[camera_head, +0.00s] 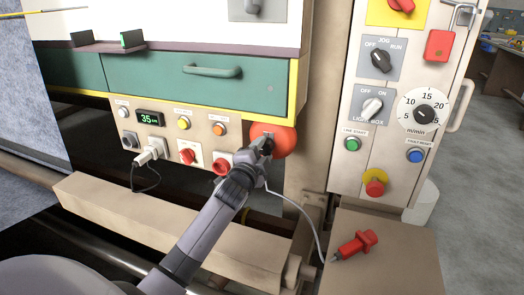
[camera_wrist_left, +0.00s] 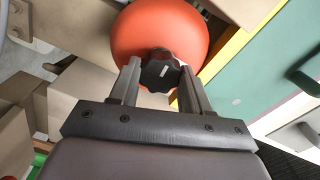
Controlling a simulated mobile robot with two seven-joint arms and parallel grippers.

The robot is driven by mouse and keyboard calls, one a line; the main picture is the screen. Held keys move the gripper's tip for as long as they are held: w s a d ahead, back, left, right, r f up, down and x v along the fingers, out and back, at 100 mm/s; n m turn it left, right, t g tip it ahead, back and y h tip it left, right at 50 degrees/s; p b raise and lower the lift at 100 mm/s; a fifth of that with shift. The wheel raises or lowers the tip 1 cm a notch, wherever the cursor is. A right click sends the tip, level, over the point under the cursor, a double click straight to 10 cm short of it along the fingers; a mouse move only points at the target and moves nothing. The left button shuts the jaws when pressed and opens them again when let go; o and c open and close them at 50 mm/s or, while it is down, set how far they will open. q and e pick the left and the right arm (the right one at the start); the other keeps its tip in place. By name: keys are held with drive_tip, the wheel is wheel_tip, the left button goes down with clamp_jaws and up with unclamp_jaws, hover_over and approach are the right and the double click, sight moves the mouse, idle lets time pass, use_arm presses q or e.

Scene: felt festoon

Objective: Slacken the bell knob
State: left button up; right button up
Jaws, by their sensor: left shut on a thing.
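The bell knob is a dark lobed knob (camera_wrist_left: 160,72) with a small pale mark, in front of a round orange-red bell (camera_wrist_left: 150,28) in the left wrist view. My left gripper (camera_wrist_left: 160,80) has its two fingers on either side of the knob and is shut on it. In the head view the bell (camera_head: 285,140) sits below the right end of the green drawer, and my left gripper (camera_head: 262,150) reaches it from the lower left, hiding most of the knob. My right gripper is not in view.
Left of the bell is a panel with a 35 display (camera_head: 149,118), red knobs (camera_head: 188,156) and a plugged-in cord (camera_head: 152,152). To the right stands a control panel with a dial (camera_head: 424,113) and a red stop button (camera_head: 375,188). A red tool (camera_head: 356,245) lies on the box below.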

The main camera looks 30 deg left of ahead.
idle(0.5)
use_arm(q)
drive_tip(key=o, duration=1.1)
drive_tip(key=shift+c, duration=0.2)
drive_tip(key=v, duration=0.7)
drive_tip(key=shift+s, duration=0.1)
